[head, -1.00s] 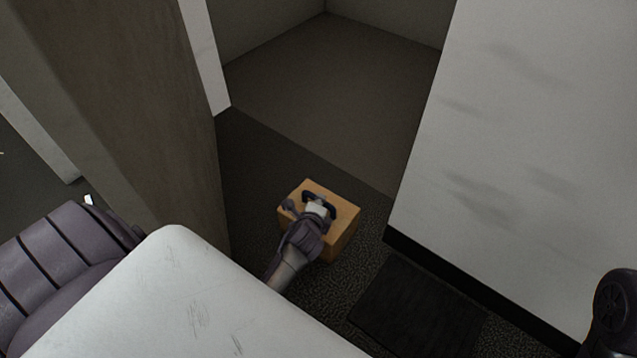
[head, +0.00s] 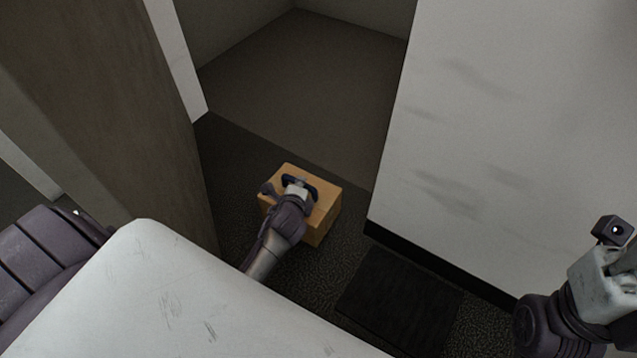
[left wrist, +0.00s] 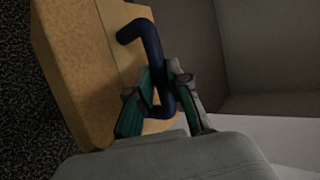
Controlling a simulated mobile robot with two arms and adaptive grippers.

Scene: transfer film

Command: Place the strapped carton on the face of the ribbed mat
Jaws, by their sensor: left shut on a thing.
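The strapped carton (head: 322,212) is a tan box with a dark blue handle on top, in the middle of the head view. My left gripper (head: 296,184) is over its top, shut on the handle. In the left wrist view the two fingers (left wrist: 165,100) close around the blue handle (left wrist: 150,45), with the carton's tan face (left wrist: 85,60) beside them. The ribbed mat (head: 398,300) is a dark rectangle on the floor, right of and nearer than the carton, with its face bare. I cannot tell whether the carton touches the floor. My right arm shows at the right edge; its fingertips are not visible.
A large white panel (head: 490,130) with a black base strip stands behind and right of the mat. A brown-grey post (head: 120,110) stands left of the carton. Dark speckled floor (head: 325,275) lies between carton and mat. A recess opens behind.

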